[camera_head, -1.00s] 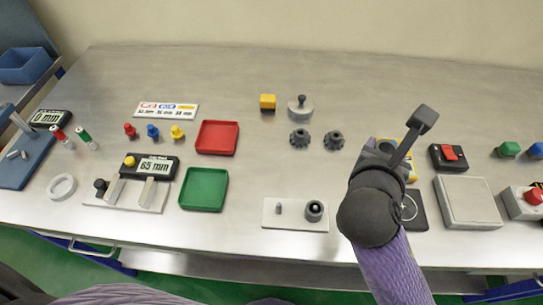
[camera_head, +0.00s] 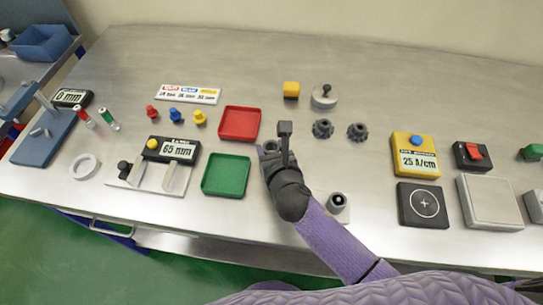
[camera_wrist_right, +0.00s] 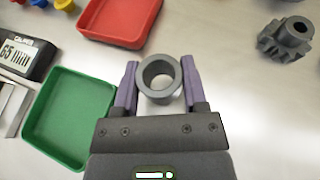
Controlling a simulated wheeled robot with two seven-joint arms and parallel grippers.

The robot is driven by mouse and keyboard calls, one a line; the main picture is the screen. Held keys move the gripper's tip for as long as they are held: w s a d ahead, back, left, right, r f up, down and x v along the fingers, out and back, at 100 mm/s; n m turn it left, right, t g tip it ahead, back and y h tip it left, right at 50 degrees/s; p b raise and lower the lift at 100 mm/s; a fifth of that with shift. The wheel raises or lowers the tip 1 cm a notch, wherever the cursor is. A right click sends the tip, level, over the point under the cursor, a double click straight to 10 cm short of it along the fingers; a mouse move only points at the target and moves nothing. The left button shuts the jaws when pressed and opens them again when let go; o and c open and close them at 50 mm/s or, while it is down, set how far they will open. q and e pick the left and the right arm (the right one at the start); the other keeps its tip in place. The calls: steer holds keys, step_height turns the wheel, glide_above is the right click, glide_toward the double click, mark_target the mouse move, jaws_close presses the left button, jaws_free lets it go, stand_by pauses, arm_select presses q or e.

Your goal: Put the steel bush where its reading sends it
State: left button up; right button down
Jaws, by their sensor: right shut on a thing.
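My right gripper (camera_wrist_right: 160,85) is shut on the steel bush (camera_wrist_right: 157,75), a grey ring with an open bore, held between purple fingers in the wrist view. In the head view the right gripper (camera_head: 272,150) is just right of the green tray (camera_head: 222,190) and below the red tray (camera_head: 240,108); the bush is mostly hidden there. Both trays look empty. A yellow meter (camera_head: 415,140) with a blue button reads 25 A/cm. The dark pad with a circle (camera_head: 424,204) before it is empty. My left gripper is not in view.
A caliper display (camera_head: 172,149) reads 65 mm; a blue stand's display (camera_head: 72,97) reads 0 mm. A grey block (camera_head: 490,200) is at right.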

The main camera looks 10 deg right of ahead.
steer(key=shift+f, duration=0.9)
steer(key=shift+r, duration=0.25)
steer(key=shift+f, duration=0.1)
steer(key=shift+c, duration=0.7)
jaws_free()
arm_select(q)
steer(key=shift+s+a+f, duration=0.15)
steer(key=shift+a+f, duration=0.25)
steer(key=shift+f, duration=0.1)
